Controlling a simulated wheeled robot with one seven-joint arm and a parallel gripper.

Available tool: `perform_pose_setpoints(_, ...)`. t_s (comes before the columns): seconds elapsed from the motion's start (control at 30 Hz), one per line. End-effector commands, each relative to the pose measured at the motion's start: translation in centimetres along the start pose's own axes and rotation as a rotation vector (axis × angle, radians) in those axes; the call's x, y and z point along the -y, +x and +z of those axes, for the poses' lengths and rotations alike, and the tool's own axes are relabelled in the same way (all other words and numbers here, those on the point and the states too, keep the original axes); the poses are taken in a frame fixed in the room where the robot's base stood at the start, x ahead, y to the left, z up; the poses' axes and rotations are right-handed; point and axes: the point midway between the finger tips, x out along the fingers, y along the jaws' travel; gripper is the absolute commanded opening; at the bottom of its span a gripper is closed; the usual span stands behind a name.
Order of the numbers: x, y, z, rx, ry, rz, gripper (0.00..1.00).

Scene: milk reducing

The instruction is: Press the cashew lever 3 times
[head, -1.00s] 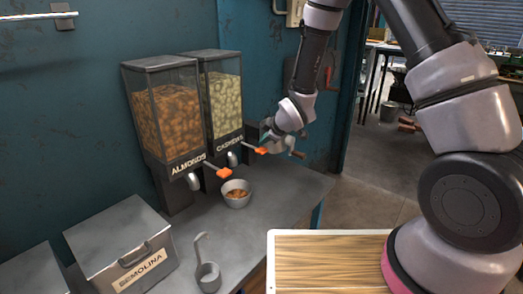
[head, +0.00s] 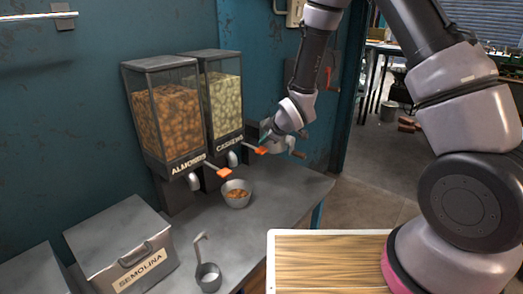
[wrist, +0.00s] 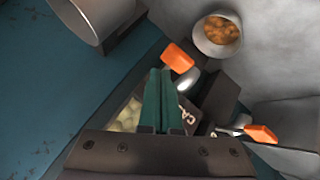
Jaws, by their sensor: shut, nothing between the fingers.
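The cashew dispenser (head: 227,103) holds pale nuts and stands against the wall, right of the almond dispenser (head: 170,115). Its lever has an orange tab (head: 261,150), which also shows in the wrist view (wrist: 178,57). My gripper (wrist: 160,72) is shut and empty, its teal fingertips right beside the orange tab. I cannot tell whether they touch it. In the head view my gripper (head: 264,129) is partly hidden, just above and behind the tab. A metal bowl (head: 237,199) with brown nuts stands on the counter below the dispensers.
The almond lever's orange tab (head: 224,172) is close by on the left. A metal device with brown handles (head: 298,154) stands just right of my gripper. A ladle (head: 208,277) and semolina box (head: 122,248) are nearer.

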Motion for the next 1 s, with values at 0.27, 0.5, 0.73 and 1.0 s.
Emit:
perform_pose_setpoints(0.27,0.0,0.0,0.0,0.0,0.0,0.0,0.0)
perform_pose_setpoints(0.5,0.0,0.0,0.0,0.0,0.0,0.0,0.0)
perform_pose_setpoints(0.73,0.1,0.13,0.1,0.0,0.0,0.0,0.0)
perform_pose_setpoints(1.0,0.44,0.6,0.47,0.001,0.001,0.0,0.0)
